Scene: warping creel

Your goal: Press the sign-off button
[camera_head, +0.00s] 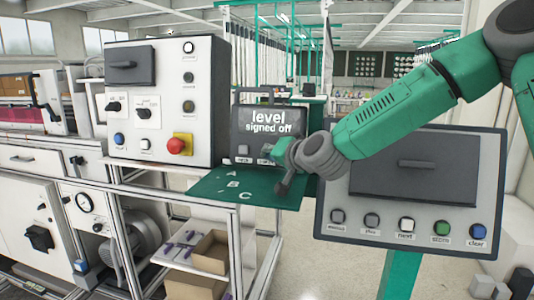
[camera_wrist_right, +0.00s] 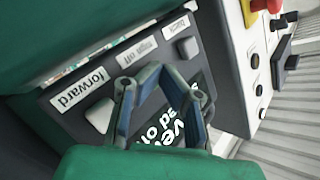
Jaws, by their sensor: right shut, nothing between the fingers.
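The dark terminal (camera_head: 262,128) in the middle of the head view has a screen reading "level signed off" above a row of labelled buttons. My right gripper (camera_head: 273,156) is shut and empty at its lower right edge, covering part of that row. In the right wrist view, the closed fingertips (camera_wrist_right: 157,70) are over the middle of the row, beside a blurred label that seems to read "sign off" (camera_wrist_right: 137,51). The button there is hidden behind the fingers; contact cannot be told. A pale button (camera_wrist_right: 100,115) by the "forward" label and a grey one (camera_wrist_right: 187,48) stay visible. My left gripper is out of view.
A white control box (camera_head: 165,100) with a red emergency knob (camera_head: 178,145) stands left of the terminal. A green lettered shelf (camera_head: 225,186) lies below it. A panel (camera_head: 410,195) with several buttons stands at the right, below my arm.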

